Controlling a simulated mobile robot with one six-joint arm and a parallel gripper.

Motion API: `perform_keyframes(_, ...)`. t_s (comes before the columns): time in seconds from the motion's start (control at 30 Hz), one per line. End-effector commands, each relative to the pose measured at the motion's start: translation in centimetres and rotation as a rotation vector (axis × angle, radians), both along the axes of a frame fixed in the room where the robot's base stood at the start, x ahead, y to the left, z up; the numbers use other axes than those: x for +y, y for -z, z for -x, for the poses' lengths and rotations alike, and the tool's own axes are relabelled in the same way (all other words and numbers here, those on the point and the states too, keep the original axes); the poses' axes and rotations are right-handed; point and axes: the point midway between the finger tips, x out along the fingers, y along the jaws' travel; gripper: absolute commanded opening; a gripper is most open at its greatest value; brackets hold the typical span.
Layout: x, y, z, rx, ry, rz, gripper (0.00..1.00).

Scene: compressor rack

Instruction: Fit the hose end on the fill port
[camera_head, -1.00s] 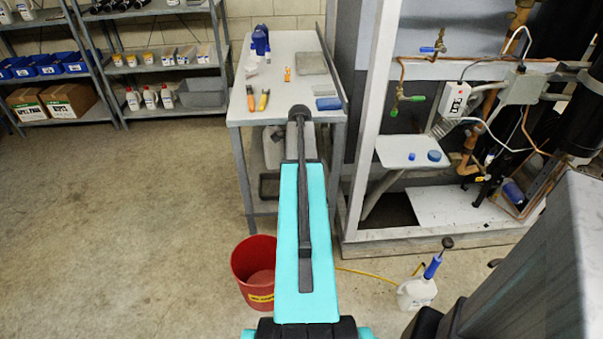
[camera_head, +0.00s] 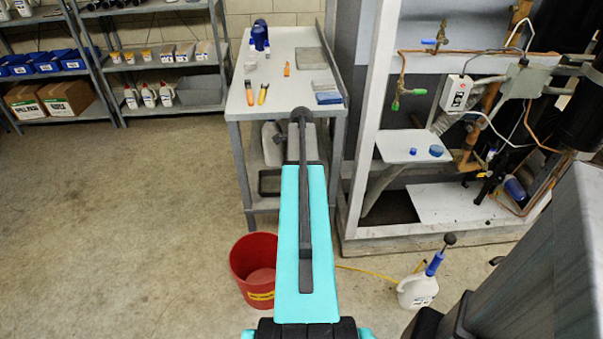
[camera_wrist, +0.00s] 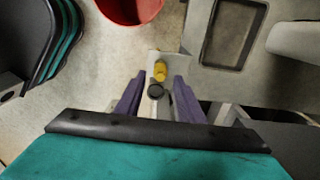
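A yellow hose (camera_head: 366,274) runs along the floor from behind my arm to a white jug (camera_head: 416,291) with a blue pump. Copper pipes with a green-handled valve (camera_head: 397,102) are on the rack at right; I cannot tell which fitting is the fill port. In the wrist view, my gripper (camera_wrist: 160,80) has its two purple-grey fingers apart. A round dark piece (camera_wrist: 155,90) shows between them, with clear space at its right. A yellow piece (camera_wrist: 160,70), possibly the hose end, lies just beyond the fingertips. My arm hides the gripper in the head view.
A red bucket (camera_head: 254,268) stands on the floor beside my arm. A grey workbench (camera_head: 276,108) with tools is ahead. Open floor lies at left.

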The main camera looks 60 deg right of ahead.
Motion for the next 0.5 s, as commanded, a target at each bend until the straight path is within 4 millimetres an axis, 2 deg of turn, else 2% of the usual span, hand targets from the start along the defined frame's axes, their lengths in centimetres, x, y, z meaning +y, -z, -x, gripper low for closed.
perform_keyframes(0.03,0.0,1.0,0.0,0.001,0.000,-0.001,0.35)
perform_keyframes(0.1,0.0,1.7,0.0,0.001,0.000,-0.001,0.35)
perform_keyframes(0.5,0.0,4.9,0.0,0.001,0.000,-0.001,0.35)
